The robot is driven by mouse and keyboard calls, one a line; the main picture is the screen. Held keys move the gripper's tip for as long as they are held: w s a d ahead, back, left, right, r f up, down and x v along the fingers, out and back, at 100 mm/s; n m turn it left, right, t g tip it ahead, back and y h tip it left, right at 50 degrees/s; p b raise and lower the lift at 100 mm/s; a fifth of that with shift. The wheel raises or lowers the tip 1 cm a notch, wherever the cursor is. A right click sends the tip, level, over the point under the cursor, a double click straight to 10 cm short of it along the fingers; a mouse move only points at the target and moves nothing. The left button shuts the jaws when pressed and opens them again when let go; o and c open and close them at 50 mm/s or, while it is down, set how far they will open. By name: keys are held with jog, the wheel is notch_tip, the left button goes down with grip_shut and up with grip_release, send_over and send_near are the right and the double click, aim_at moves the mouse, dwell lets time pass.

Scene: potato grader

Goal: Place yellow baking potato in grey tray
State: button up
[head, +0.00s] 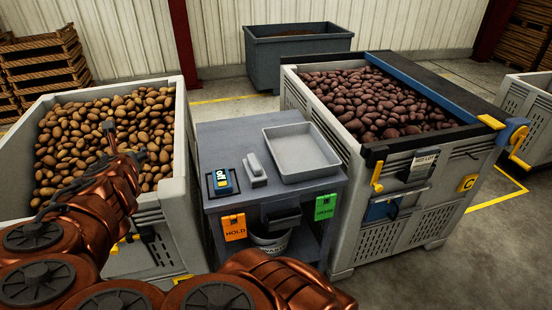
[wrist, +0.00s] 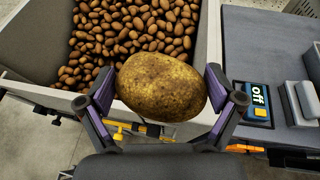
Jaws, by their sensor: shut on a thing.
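My gripper (wrist: 162,95) is shut on a large yellow-brown baking potato (wrist: 162,86) in the wrist view. One finger presses on each side of it. In the head view my gripper (head: 122,143) is over the crate of brown potatoes at the left, mostly behind my own arm, and I cannot make out the held potato there. The grey tray (head: 291,172) stands on the grey bench, to the right of my gripper. It is shallow, rectangular and empty.
The bench (head: 222,142) also bears a switch box marked "off" (head: 222,181) and a small grey block (head: 254,169). A crate of brown potatoes (head: 183,146) stands left and a crate of red potatoes (head: 318,108) right. A dark bin (head: 300,48) is behind.

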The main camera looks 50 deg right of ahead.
jog(key=d+f+m+g+h+b, duration=0.1)
jog(key=d+f+m+h, duration=0.15)
jog(key=d, duration=0.45)
jog(key=d+f+m+g+h+b, duration=0.1)
jog(key=d+f+m+g+h, duration=0.1)
jog(key=d+f, duration=0.35)
jog(key=m+g+h+b, duration=0.4)
jog(key=m+g+b, duration=0.2)
jog(key=m+g, duration=0.55)
send_over(311, 165)
jog(key=f, duration=0.2)
jog(key=shift+g, duration=0.35)
notch_tip(311, 165, down, 5)
jog(key=shift+s+r, duration=0.1)
jog(key=shift+r, duration=0.05)
jog(key=shift+f, duration=2.4)
jog(key=o, duration=0.9)
jog(key=shift+f, duration=0.1)
jog(key=shift+o, duration=0.7)
